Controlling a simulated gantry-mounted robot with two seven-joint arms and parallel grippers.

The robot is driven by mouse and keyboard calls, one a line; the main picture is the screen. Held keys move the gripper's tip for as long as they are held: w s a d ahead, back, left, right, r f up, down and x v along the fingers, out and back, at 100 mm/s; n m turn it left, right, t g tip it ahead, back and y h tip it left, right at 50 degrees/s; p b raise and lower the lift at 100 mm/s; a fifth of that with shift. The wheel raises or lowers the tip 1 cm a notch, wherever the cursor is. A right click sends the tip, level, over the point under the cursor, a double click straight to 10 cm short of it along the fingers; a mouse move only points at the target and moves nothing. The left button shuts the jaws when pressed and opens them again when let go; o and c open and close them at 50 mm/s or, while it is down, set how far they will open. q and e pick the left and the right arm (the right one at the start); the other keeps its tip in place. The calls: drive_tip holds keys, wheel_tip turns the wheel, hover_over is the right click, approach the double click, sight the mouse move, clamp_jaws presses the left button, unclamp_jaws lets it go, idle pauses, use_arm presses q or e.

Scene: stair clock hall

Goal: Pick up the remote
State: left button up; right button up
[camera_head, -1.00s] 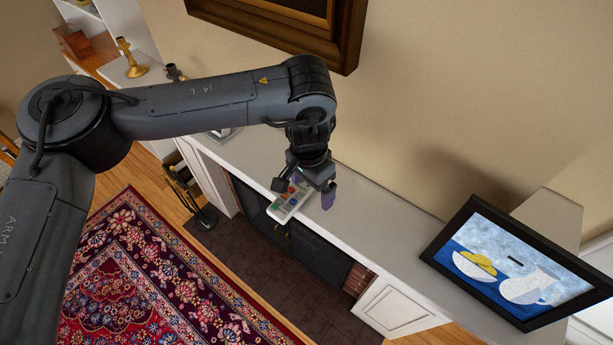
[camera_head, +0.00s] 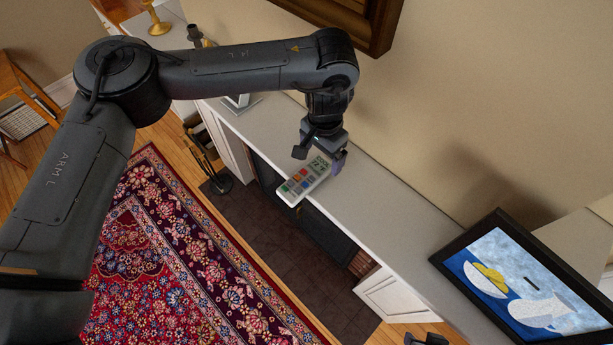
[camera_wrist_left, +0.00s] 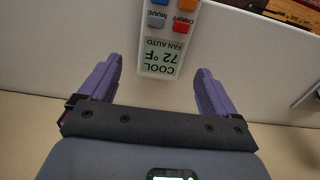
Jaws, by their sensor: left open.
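The remote (camera_head: 303,182) is a pale, slim handset with coloured buttons, lying on the white mantel shelf (camera_head: 375,196). Its near end reaches the shelf's front edge. My left gripper (camera_head: 319,156) is open over its far end, the end with the display. In the left wrist view, the display end of the remote (camera_wrist_left: 163,48) lies ahead, between the lines of the two purple fingers (camera_wrist_left: 158,82). The fingers stand apart with nothing gripped. Whether they touch the remote or shelf is unclear.
A framed still-life picture (camera_head: 528,283) stands at the shelf's right. The wall rises behind, with a heavy dark frame (camera_head: 340,18) above. A patterned rug (camera_head: 185,262) lies below. A small dark shape pokes in at the bottom edge.

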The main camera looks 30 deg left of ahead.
sight(321, 164)
use_arm(q)
drive_tip(key=shift+w+f+p, duration=0.1)
drive_tip(key=shift+f+p, duration=0.3)
drive_tip(key=shift+f, duration=1.4)
drive_tip(key=c, duration=1.3)
drive_tip(key=shift+c, duration=0.2)
drive_tip(key=shift+r, duration=0.1)
